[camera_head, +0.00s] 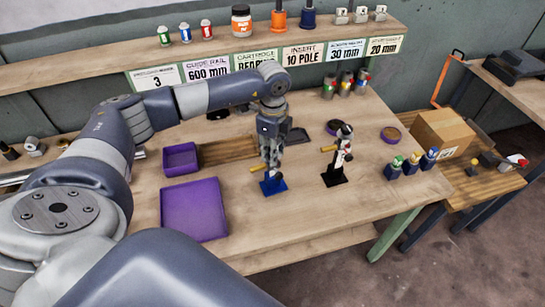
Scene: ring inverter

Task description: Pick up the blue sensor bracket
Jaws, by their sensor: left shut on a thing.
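The blue sensor bracket (273,186) has a flat blue base and a post with a yellow-tipped part. It stands upright at the middle of the wooden table (300,230), and its base appears to rest on the tabletop. My left gripper (271,152) points straight down over it and is shut on its upper part. The fingers hide much of the post. A similar bracket with a black base (335,175) stands just to the right, apart from my gripper. My right gripper is not in view.
A large purple tray (195,212) and a small purple tray (180,160) are on the left. A labelled shelf (130,66) runs along the back. The front tabletop is clear.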

